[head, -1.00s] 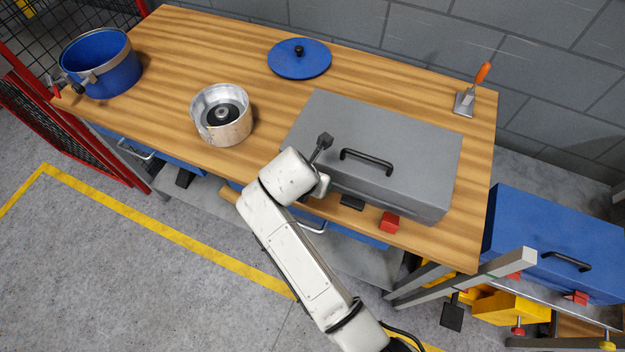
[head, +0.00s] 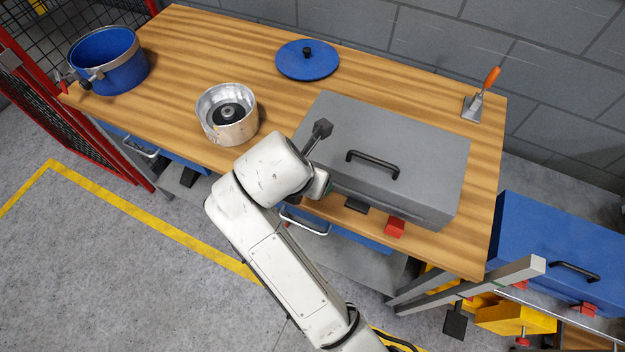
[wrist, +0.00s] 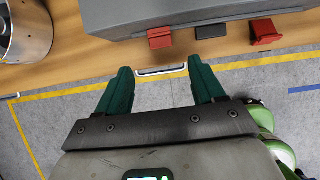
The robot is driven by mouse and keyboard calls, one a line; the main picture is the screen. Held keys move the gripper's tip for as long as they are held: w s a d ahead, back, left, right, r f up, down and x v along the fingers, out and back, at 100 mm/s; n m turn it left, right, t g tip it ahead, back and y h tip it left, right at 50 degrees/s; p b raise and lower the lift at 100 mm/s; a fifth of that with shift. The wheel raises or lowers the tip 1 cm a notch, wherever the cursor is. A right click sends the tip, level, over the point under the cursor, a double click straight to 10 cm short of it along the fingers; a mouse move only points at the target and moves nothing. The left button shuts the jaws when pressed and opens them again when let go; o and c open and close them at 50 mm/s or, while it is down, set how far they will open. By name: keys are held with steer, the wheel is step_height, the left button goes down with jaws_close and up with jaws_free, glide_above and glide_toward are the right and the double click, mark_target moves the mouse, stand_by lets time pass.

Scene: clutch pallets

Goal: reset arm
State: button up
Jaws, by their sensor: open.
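My arm (head: 285,260) rises from the bottom of the head view and bends at the front edge of the workbench. In the wrist view my gripper (wrist: 163,85) has two dark green fingers set wide apart with nothing between them. The fingers hang over the floor just in front of the bench, near a drawer handle (wrist: 162,70). In the head view the fingers are hidden behind the arm's end.
A grey case (head: 415,150) stands on the workbench (head: 190,50), right of a metal pot (head: 227,133). A blue case (head: 540,235) is at the right. Floor in front is clear.

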steer(key=shift+s+r, duration=0.2)
steer(key=shift+r, duration=0.15)
stand_by(0.3)
steer(key=s+d+f+m+y, duration=0.1)
steer(key=s+d+f+m, duration=0.15)
steer(key=d+m, duration=0.5)
steer(key=s+d+f+m, duration=0.1)
steer(key=d+f+m, duration=0.2)
steer(key=d+m, duration=0.45)
steer(key=s+d+m, duration=1.1)
steer(key=d+m, duration=0.4)
steer(key=m, duration=0.2)
steer(key=s+d+f+g+b, duration=0.1)
steer(key=s+f+g+b, duration=0.3)
steer(key=s+f, duration=0.6)
steer(key=shift+s+m+y, duration=0.3)
steer(key=shift+m, duration=0.1)
